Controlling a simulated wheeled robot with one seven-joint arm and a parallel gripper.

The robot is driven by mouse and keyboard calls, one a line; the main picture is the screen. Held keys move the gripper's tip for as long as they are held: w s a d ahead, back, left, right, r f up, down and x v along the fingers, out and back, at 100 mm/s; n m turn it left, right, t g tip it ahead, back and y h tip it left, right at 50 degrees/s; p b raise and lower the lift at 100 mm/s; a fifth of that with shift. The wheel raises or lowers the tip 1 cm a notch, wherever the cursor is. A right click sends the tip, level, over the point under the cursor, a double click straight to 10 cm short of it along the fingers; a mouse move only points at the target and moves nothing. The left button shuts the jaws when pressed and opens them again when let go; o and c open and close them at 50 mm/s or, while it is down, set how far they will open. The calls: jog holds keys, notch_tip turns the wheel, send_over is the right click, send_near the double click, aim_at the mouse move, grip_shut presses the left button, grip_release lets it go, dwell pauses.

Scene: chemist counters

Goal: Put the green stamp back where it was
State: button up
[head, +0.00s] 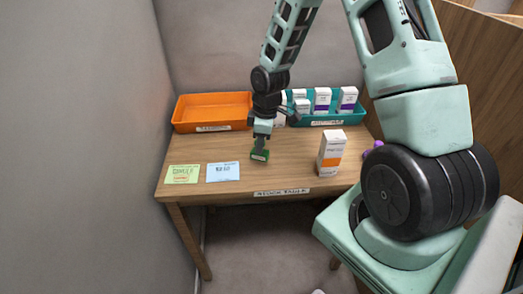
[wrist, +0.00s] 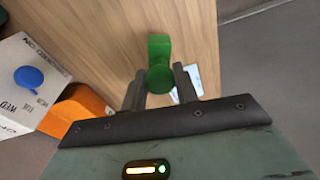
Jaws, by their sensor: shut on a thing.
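The green stamp (head: 259,155) is between the fingers of my gripper (head: 261,139), over the middle of the wooden table (head: 205,150). In the wrist view the green stamp (wrist: 159,78) sits between the two dark fingers of my gripper (wrist: 160,88), which are shut on its round handle. Its base reaches out past the fingertips. I cannot tell whether the base touches the table or hangs just above it. A yellow-green card (head: 182,174) and a pale blue card (head: 222,171) lie flat at the front left of the table, left of the stamp.
An orange tray (head: 212,96), empty, stands at the back left. A teal tray (head: 335,120) with several white boxes stands at the back right. An orange-and-white box (head: 330,153) stands upright right of my gripper. A small purple thing (head: 372,149) is partly hidden by my arm.

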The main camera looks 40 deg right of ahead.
jog(key=shift+f, duration=1.8)
jog(key=shift+f, duration=0.2)
jog(key=o, duration=0.8)
jog(key=shift+r, duration=0.1)
